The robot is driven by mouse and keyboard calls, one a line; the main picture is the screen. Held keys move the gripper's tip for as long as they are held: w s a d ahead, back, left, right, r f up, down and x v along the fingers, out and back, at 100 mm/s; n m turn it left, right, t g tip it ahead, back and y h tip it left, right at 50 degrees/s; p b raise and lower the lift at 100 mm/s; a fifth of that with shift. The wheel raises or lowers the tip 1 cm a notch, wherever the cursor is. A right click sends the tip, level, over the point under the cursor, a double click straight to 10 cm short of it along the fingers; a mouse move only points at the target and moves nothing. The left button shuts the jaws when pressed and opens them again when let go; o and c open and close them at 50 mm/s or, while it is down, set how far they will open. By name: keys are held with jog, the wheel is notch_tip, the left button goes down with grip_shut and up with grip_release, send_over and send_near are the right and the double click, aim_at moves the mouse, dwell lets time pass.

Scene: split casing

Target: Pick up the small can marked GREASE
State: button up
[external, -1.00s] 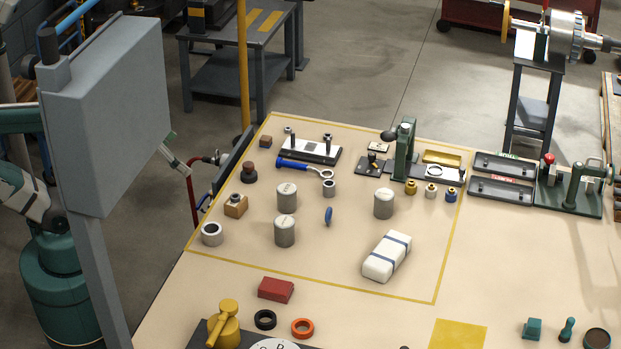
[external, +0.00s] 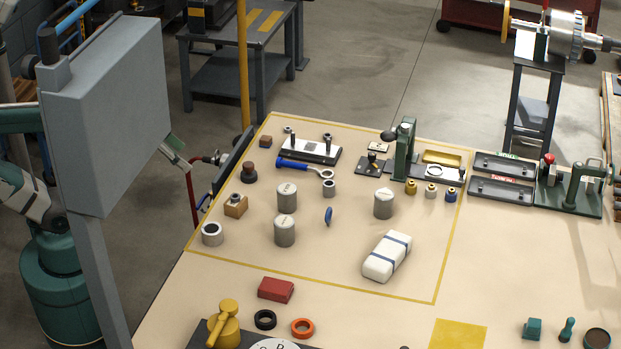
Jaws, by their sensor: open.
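Three grey cylindrical cans with pale, marked lids stand upright on the bench: one at left centre (external: 287,198), one just in front of it (external: 285,231), and one farther right (external: 384,204). The lid markings are too small to read, so I cannot tell which can is marked GREASE. My gripper (external: 184,164) shows at the right edge of a grey cabinet, which hides most of my arm. It is open and apart from all the cans, beyond the bench's left edge.
The grey cabinet (external: 150,100) stands between the camera and my arm. A blue-handled wrench (external: 300,167), a blue oval piece (external: 328,215), a grey ring (external: 212,234) and a white strapped bundle (external: 387,257) lie around the cans. A green press (external: 404,150) stands behind the right can.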

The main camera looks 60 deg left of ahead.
jog(key=w+d+r+m+g+p, duration=0.1)
jog(key=w+d+r+m+p, duration=0.1)
jog(key=w+r, duration=0.35)
jog(key=w+d+r+m+g+p, duration=0.1)
jog(key=w+d+r+m+p, duration=0.15)
jog(key=w, duration=0.55)
jog(key=m+g+h+p, duration=0.2)
jog(key=m+g+p, duration=0.3)
jog(key=m+p, duration=0.75)
send_over(384, 194)
jog(key=a, duration=0.2)
jog(key=shift+m, duration=0.4)
jog(key=f, duration=1.3)
jog(key=shift+s+d+f+b, duration=0.1)
jog(key=shift+s+f+b, duration=0.1)
jog(key=shift+b, duration=0.2)
jog(key=shift+w+d+f, duration=0.25)
jog(key=shift+d+f, duration=0.1)
jog(key=shift+f, duration=0.25)
jog(key=shift+d+f, duration=0.2)
jog(key=shift+f, duration=1.1)
